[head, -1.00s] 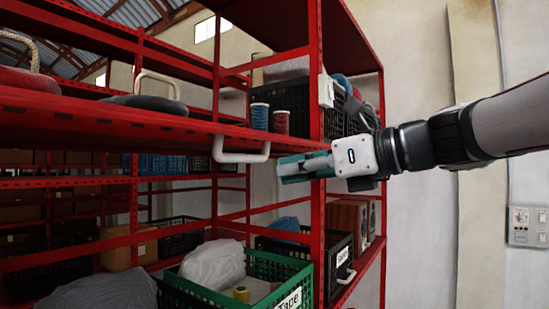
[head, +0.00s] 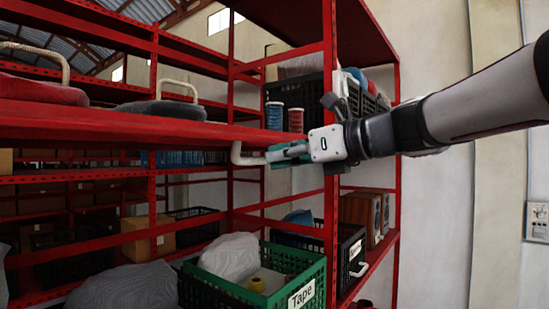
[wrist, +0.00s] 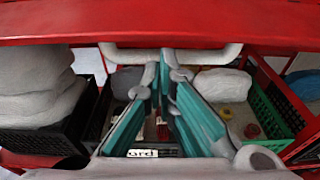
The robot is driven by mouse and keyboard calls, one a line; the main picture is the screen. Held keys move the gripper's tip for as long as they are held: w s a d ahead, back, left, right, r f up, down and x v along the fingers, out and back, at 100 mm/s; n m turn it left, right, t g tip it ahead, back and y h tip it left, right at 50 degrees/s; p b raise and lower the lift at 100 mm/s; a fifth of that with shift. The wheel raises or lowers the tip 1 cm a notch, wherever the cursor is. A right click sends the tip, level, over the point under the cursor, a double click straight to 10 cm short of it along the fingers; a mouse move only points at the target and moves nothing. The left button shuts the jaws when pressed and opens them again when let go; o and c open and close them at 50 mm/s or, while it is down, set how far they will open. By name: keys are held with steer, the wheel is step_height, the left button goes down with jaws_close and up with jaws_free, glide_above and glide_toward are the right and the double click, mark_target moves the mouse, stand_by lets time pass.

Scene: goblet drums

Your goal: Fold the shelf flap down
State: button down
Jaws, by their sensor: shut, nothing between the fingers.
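The shelf flap appears to be the red board (head: 130,122) with a white bar handle (head: 237,153) under its front edge; the board looks roughly level. In the wrist view, the red board (wrist: 160,22) spans the top, with the white handle (wrist: 130,54) just below it. My gripper (head: 270,154) is at the right end of the handle and hides part of it. Its teal fingers (wrist: 163,72) converge at the tips, shut with nothing between them, just below the handle in the wrist view. I cannot tell whether they touch it.
Blue and red spools (head: 274,116) stand on the shelf beside a black crate (head: 305,95). A red upright post (head: 330,225) is close to my gripper. Below are a green crate labelled Tape (head: 312,268) and a dark crate (head: 350,252). Bare wall (head: 440,220) lies to the right.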

steer(key=shift+r, duration=0.1)
steer(key=shift+s+d+r+g+h+p, duration=0.15)
steer(key=shift+r+p, duration=0.25)
steer(key=shift+p, duration=0.45)
steer(key=shift+d+r+g+h+p, duration=0.1)
steer(key=shift+r+h+p, duration=0.25)
steer(key=shift+p, duration=0.5)
steer(key=shift+s+d+r+g+h+p, duration=0.15)
steer(key=shift+r+p, duration=0.35)
steer(key=shift+p, duration=0.35)
steer(key=shift+w+a, duration=0.1)
